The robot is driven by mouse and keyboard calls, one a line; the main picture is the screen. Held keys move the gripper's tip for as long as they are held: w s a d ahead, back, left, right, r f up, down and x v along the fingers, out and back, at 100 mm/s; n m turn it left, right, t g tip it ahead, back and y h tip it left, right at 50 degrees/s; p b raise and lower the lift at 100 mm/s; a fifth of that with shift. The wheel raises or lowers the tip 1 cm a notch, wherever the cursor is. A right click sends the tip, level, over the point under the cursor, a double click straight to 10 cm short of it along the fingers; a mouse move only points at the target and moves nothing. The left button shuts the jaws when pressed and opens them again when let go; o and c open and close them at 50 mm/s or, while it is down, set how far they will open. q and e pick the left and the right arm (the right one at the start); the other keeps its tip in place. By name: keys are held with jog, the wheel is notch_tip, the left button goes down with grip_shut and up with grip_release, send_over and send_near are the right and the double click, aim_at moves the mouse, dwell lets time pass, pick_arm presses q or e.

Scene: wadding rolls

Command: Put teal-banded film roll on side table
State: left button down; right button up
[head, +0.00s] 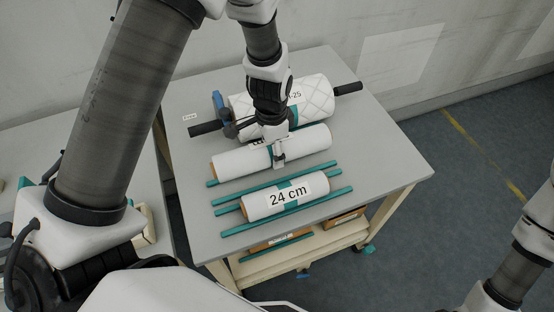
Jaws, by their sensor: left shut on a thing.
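A long white film roll (236,160) with a teal band near its middle lies across the grey-topped table (405,170). My left gripper (279,160) comes down from above and is shut on this roll at its middle, covering part of the band and label. I cannot tell whether the roll touches the teal rails under it. A shorter white roll (257,208) with a teal band and a "24 cm" label lies in front, on teal rails. My right gripper is out of view; only part of that arm shows at lower right.
A large quilted white roll (316,103) on a black bar lies behind, close to my left gripper. A blue clamp-like part (218,102) stands at its left end. Cardboard boxes (344,218) sit on the shelf below. The table's right side is clear.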

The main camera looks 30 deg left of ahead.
pick_arm(q)
jog(key=f, duration=0.6)
jog(key=shift+w, duration=0.2)
jog(key=shift+s, duration=0.25)
jog(key=shift+w+f, duration=0.15)
jog(key=shift+f, duration=0.3)
jog(key=shift+c, duration=1.9)
grip_release()
jog(key=shift+r, duration=0.15)
jog(key=shift+r, duration=0.7)
notch_tip(320, 180, up, 11)
jog(key=shift+r, duration=0.1)
